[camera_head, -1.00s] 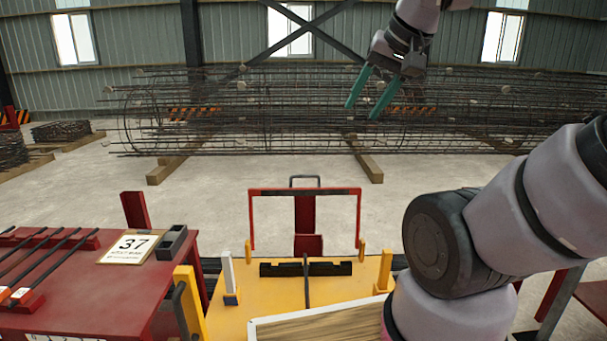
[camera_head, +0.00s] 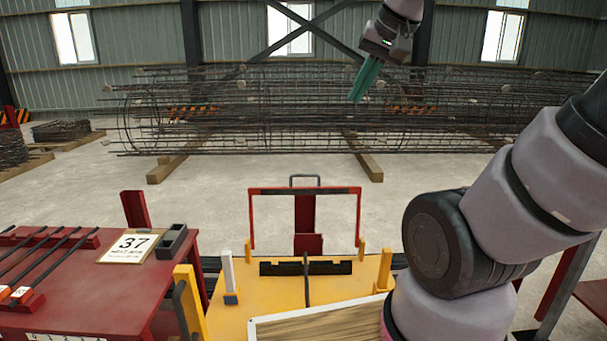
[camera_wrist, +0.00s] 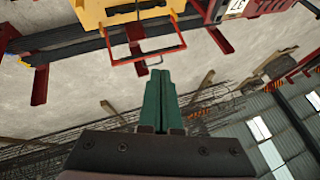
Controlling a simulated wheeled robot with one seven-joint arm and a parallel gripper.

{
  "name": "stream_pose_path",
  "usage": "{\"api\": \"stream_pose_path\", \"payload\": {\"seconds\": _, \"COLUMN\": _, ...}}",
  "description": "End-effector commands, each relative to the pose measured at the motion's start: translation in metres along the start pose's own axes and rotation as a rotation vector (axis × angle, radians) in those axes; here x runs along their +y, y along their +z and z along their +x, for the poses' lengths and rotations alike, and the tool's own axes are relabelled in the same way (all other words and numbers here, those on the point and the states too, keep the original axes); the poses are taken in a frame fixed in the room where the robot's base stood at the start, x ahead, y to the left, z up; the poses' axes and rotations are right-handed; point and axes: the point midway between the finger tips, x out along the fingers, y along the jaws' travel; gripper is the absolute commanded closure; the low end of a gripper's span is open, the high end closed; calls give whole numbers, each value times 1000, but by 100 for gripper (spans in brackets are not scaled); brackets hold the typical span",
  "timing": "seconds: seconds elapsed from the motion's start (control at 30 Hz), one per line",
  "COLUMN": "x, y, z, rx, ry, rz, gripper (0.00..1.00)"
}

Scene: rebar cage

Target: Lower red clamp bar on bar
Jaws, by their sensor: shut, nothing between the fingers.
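The red clamp bar (camera_head: 270,191) stands raised as an upright frame at the back of the yellow fixture (camera_head: 240,315), with a dark loop handle on top. A dark bar (camera_head: 307,285) lies lengthwise across the black notched block (camera_head: 280,269) on the fixture. My gripper (camera_head: 354,98) is shut and empty, high above and behind the clamp bar, its green fingers pointing down and left. The wrist view shows the fingers (camera_wrist: 160,73) together, apart from the red clamp bar (camera_wrist: 148,57) beyond their tips.
Yellow and white posts rise from the fixture. A large rebar cage (camera_head: 260,125) lies on timbers behind, with clear floor between.

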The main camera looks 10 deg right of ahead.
Motion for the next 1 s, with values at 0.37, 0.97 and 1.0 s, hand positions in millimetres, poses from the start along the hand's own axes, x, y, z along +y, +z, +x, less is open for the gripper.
{"api": "stream_pose_path", "payload": {"seconds": 0.37, "x": -27, "y": -112, "z": 61, "rx": -61, "ry": 33, "rz": 3, "gripper": 100}}
{"api": "stream_pose_path", "payload": {"seconds": 0.97, "x": -42, "y": -238, "z": 240, "rx": -122, "ry": 154, "rz": -51, "gripper": 100}}
{"api": "stream_pose_path", "payload": {"seconds": 1.0, "x": -41, "y": -243, "z": 255, "rx": -125, "ry": 165, "rz": -58, "gripper": 100}}
